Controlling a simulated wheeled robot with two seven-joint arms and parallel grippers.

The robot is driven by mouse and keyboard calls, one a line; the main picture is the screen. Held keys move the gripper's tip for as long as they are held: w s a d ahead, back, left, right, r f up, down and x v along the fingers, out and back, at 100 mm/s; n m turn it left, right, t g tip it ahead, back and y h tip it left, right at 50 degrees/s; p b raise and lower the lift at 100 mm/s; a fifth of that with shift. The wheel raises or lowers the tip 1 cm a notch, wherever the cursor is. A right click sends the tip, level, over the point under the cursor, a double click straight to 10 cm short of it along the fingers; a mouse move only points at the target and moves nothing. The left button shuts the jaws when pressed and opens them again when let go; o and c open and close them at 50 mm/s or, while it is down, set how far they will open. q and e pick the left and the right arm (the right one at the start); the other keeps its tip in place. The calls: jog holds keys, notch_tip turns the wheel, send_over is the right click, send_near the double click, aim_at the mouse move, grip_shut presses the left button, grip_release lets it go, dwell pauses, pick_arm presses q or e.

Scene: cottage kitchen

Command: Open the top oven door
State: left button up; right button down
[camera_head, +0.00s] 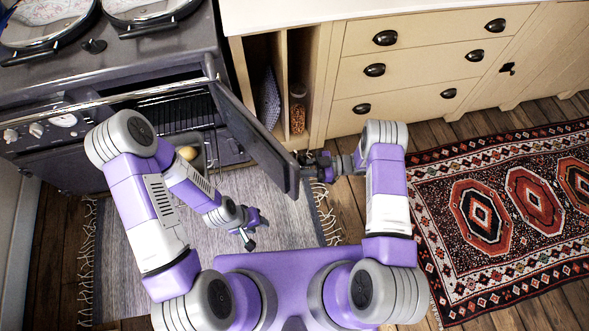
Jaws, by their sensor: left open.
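The dark grey range oven (120,75) stands at the upper left. Its top oven door (262,145) stands swung wide open, out from the oven's right side over the floor. The open cavity shows wire racks (180,112). My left gripper (250,236) is open and empty, low in front of the oven, over the grey rug and left of the door, apart from it. My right gripper (308,162) is at the right face of the door, near its outer end. Its fingers are small and dark there, so I cannot tell their state or whether they touch the door.
A metal rail (150,90) runs along the oven front. A round yellowish thing (188,153) shows low by the oven. Cream drawers (420,70) stand to the right. A grey fringed rug (160,262) and a red patterned rug (510,215) lie on the wooden floor.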

jog(key=c, duration=1.3)
grip_release()
jog(key=shift+s+d+f, duration=0.15)
jog(key=shift+s+d, duration=0.15)
jog(key=shift+o, duration=1)
jog(key=shift+s, duration=0.1)
jog(key=shift+a, duration=0.1)
jog(key=d, duration=0.7)
jog(key=shift+w+d+p, duration=0.2)
jog(key=shift+d+p, duration=0.1)
jog(key=shift+d, duration=0.05)
